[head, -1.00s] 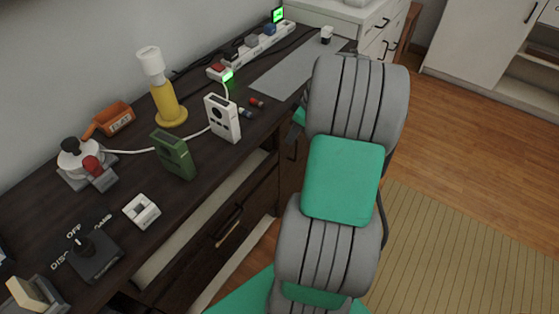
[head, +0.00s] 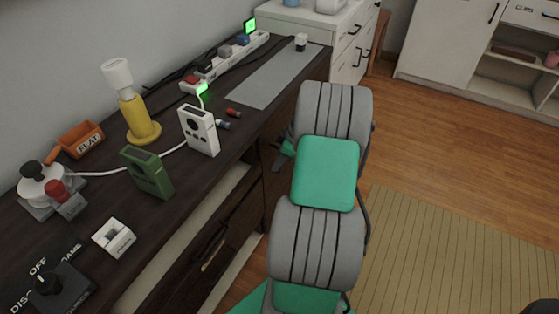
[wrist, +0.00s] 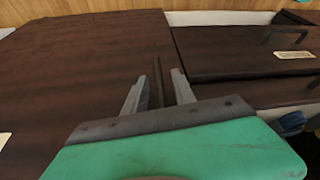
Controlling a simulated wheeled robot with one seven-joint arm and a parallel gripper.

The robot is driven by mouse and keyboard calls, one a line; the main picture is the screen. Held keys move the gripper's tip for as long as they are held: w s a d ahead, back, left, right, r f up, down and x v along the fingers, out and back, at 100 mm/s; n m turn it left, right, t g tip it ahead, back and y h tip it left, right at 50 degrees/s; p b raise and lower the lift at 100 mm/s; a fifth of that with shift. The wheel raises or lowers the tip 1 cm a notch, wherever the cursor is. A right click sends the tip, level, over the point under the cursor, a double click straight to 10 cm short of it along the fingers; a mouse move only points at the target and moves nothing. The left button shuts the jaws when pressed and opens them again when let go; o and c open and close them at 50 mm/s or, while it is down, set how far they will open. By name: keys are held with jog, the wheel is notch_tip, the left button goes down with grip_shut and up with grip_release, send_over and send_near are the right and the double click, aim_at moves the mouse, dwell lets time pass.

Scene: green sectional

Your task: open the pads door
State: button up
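In the wrist view my gripper (wrist: 159,92) has its two fingers apart, facing a dark brown wooden front. An upright dark bar, like a door handle (wrist: 157,78), shows between the fingers; I cannot tell whether they touch it. The broad brown panel (wrist: 75,75) to its left looks like a door and appears shut. A pale label (wrist: 4,139) at the left edge is unreadable, so I cannot confirm which is the pads door. In the head view my gripper (head: 283,158) is low beside the desk's front, mostly hidden by my arm.
Brown drawer fronts, one with a handle and pale label (wrist: 295,54), lie right of the panel. The dark desk (head: 85,220) carries a yellow lamp (head: 135,115), green device (head: 147,172), white device (head: 199,130) and power strip (head: 225,65). Wooden floor (head: 440,180) is open at right.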

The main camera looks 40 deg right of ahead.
grip_shut()
dwell(1.2)
